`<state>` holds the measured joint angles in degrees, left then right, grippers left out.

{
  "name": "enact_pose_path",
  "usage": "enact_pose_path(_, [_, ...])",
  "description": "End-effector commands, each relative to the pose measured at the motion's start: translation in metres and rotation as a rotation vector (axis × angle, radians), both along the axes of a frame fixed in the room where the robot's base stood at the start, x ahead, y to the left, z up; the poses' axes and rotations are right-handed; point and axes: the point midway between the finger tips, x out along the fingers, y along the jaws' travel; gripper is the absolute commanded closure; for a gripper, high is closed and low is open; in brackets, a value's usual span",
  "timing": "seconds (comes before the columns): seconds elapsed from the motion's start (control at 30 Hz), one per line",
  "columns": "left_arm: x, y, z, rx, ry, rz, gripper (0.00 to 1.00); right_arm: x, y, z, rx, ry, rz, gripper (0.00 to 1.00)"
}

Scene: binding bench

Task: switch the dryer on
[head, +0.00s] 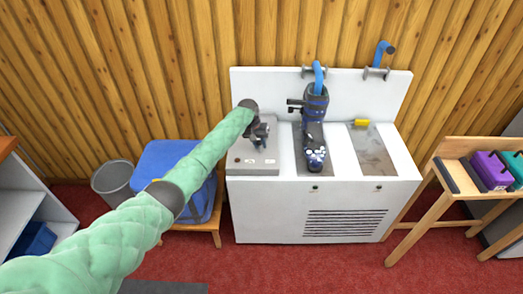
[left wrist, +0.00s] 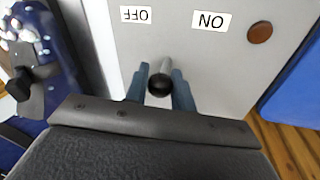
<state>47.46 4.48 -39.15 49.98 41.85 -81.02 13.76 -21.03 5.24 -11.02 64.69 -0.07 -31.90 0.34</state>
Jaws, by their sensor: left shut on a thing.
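The dryer's grey panel (left wrist: 185,45) fills much of the left wrist view, with its labels upside down. It carries an OFF label (left wrist: 142,14), an ON label (left wrist: 210,20) and a dull brown-orange round lamp (left wrist: 260,32). A short lever with a black knob (left wrist: 160,86) stands out from the panel, sideways nearer to OFF than to ON. My left gripper (left wrist: 160,88) has its blue-grey fingers shut on the lever, one on each side. In the head view my left gripper (head: 261,138) is above the grey panel (head: 252,161). My right gripper is not in view.
A dark blue boot (head: 314,105) stands beside the panel on the white bench (head: 270,215), below a blue pipe (head: 318,76). A yellow block (head: 362,122) lies further right.

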Motion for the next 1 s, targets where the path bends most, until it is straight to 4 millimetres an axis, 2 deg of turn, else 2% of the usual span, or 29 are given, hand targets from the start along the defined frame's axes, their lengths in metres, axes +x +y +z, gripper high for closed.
enact_pose_path(0.4, [0.001, 0.016, -0.002, -0.251, -0.001, 0.002, 1.0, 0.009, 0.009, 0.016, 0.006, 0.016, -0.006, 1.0])
enact_pose_path(0.73, [0.001, 0.02, -0.002, -0.309, -0.002, 0.001, 1.0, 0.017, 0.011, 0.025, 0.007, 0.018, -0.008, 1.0])
enact_pose_path(1.0, [0.001, 0.02, -0.002, -0.311, -0.002, 0.001, 1.0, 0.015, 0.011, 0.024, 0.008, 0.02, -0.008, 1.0])
